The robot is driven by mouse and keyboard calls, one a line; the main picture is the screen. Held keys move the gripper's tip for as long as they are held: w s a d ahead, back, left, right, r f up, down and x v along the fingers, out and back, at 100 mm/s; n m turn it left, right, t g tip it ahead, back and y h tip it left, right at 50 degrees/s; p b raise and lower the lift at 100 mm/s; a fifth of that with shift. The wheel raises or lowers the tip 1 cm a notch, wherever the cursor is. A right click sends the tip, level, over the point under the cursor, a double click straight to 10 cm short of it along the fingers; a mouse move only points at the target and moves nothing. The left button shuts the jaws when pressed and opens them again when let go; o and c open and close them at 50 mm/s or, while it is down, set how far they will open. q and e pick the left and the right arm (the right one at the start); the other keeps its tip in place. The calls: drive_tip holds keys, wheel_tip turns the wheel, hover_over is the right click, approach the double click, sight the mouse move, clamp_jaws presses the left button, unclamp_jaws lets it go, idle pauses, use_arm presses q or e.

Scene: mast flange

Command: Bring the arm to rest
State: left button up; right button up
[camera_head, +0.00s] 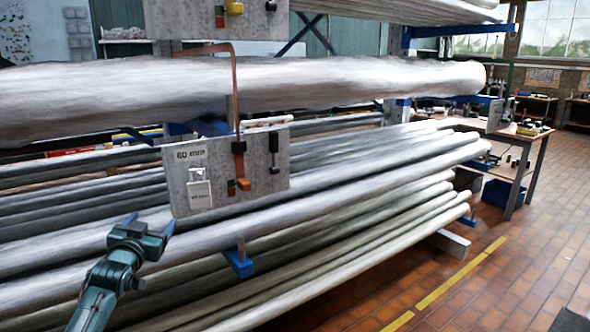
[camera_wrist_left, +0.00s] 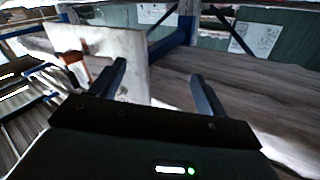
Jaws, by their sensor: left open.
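My left gripper (camera_head: 148,227) is at the lower left of the head view, in front of the stacked metal tubes. Its two blue-tipped fingers are apart with nothing between them. In the left wrist view the gripper (camera_wrist_left: 160,85) also shows two dark fingers spread apart and empty. A grey panel (camera_head: 225,192) marked "60 mm" hangs just above and to the right of the gripper. In the wrist view the panel (camera_wrist_left: 128,50) stands close behind the left finger; I cannot tell whether they touch. My right gripper is not in either view.
Long tubes (camera_head: 340,190) lie on a rack with blue arms (camera_head: 237,263). One thick wrapped tube (camera_head: 300,85) runs above the panel. A second panel (camera_head: 215,18) is at the top. A workbench (camera_head: 510,150) stands at the right. Tiled floor (camera_head: 500,270) is open at the lower right.

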use_arm(q)
drive_tip(key=s+d+f+m+g+h, duration=0.1)
drive_tip(key=s+d+f, duration=0.2)
drive_tip(key=s+f, duration=0.3)
drive_tip(key=s+d+f+g, duration=0.1)
drive_tip(key=s+d+f, duration=0.3)
drive_tip(key=f, duration=0.3)
drive_tip(key=s+d+f+m+g+h, duration=0.1)
drive_tip(key=s+d+f+g, duration=0.15)
drive_tip(key=s+f, duration=0.35)
drive_tip(key=s+d+f+g+h, duration=0.1)
drive_tip(key=s+d+f, duration=0.2)
drive_tip(key=s, duration=0.5)
drive_tip(key=s+d+f+g, duration=0.1)
drive_tip(key=s+d, duration=0.3)
drive_tip(key=s, duration=0.4)
drive_tip(key=s+d+f+n+g+h, duration=0.1)
drive_tip(key=s+d+f, duration=0.3)
drive_tip(key=s, duration=0.3)
drive_tip(key=shift+s+f+h, duration=0.3)
drive_tip(key=shift+s, duration=0.1)
